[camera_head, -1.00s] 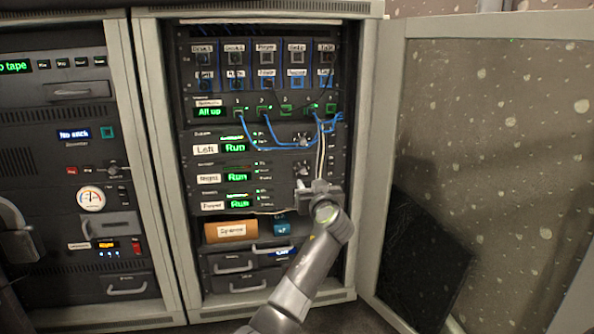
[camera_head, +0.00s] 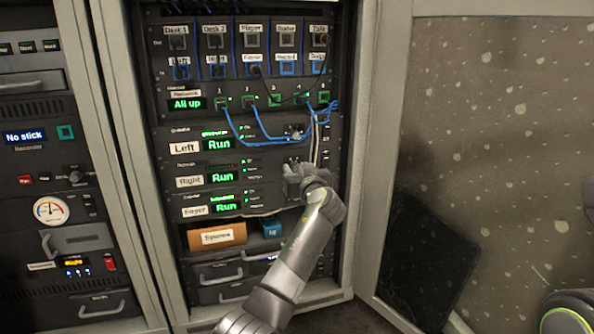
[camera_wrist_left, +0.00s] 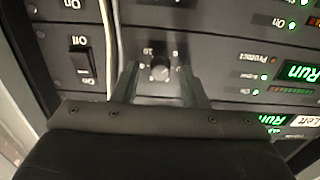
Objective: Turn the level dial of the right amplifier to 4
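The right amplifier (camera_head: 271,176) is the middle of three stacked amplifiers in the open rack, with a "Right" label (camera_head: 190,181) and a green "Run" display. My left gripper (camera_head: 294,172) is at the right end of its panel and hides its dial in the head view. In the left wrist view, which is upside down, the round dark level dial (camera_wrist_left: 160,73) sits between the two fingers of my left gripper (camera_wrist_left: 159,82). The fingers stand apart, with gaps visible beside the dial. Scale numbers ring it; its exact setting is too small to read. My right gripper is out of view.
A white cable (camera_wrist_left: 111,40) runs beside the dial, near one finger. An on/off rocker switch (camera_wrist_left: 83,62) lies beyond it. Blue cables (camera_head: 262,132) hang above. The left amplifier's dial (camera_head: 295,131) is just above my gripper. The open rack door (camera_head: 480,150) stands to the right.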

